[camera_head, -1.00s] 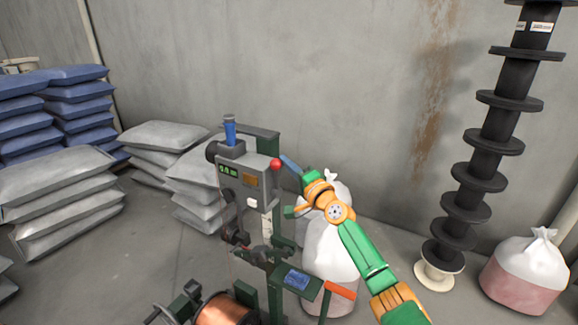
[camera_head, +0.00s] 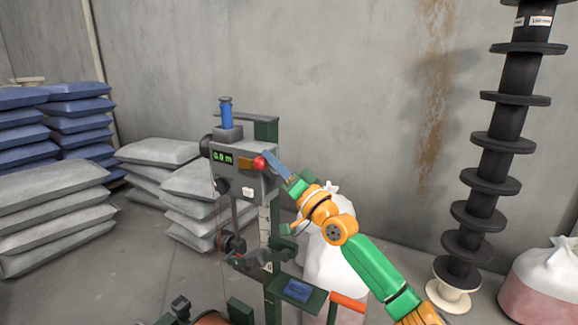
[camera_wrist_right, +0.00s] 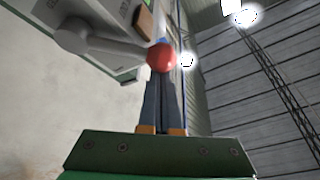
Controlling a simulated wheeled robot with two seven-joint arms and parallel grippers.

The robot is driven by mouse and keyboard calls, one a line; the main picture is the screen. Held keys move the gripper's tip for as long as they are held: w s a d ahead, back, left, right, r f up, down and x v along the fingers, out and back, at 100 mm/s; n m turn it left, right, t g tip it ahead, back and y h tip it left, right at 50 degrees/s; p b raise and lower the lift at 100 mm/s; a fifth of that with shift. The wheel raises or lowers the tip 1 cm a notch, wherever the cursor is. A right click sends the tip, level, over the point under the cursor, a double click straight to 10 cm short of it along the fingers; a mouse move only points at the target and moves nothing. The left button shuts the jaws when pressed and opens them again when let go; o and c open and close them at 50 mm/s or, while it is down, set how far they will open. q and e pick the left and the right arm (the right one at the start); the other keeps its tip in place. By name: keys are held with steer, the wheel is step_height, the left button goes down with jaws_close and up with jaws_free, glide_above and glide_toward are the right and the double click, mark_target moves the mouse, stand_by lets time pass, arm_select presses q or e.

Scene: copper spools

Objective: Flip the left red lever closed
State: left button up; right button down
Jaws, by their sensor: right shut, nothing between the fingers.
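A red ball knob (camera_head: 259,162) sits at the front of the grey machine box (camera_head: 238,178) in the head view. In the right wrist view the red knob (camera_wrist_right: 161,57) ends a grey lever arm (camera_wrist_right: 95,40) that comes in from the upper left. My right gripper (camera_head: 268,156) has its blue-grey fingers shut and empty, with the tips at the knob's right side. In the right wrist view the fingers (camera_wrist_right: 162,82) run up to the knob and partly lie behind it. I cannot tell whether they touch it. My left gripper is not in view.
The machine has a green display (camera_head: 222,157) and a lower orange-red handle (camera_head: 348,301). White sacks (camera_head: 335,255) stand behind my right arm. Grey sacks (camera_head: 50,215) and blue sacks (camera_head: 75,105) are stacked at left. A black spool stack (camera_head: 490,160) stands at right.

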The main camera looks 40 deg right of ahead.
mark_target(260, 169)
steer(key=shift+s+a+f+n+b, duration=0.15)
steer(key=shift+a+f+b, duration=0.1)
steer(key=shift+a+f, duration=0.15)
steer(key=shift+s+a+f+n+b, duration=0.15)
steer(key=shift+a+f+b, duration=0.1)
steer(key=shift+a+f, duration=0.15)
steer(key=shift+s+a+f, duration=0.1)
steer(key=shift+a+f, duration=0.4)
steer(key=shift+f, duration=0.05)
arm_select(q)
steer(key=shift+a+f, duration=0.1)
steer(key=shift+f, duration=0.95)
arm_select(e)
steer(key=shift+s+a+f, duration=0.1)
steer(key=shift+a+f, duration=0.25)
steer(key=shift+f, duration=0.3)
steer(key=shift+f, duration=0.1)
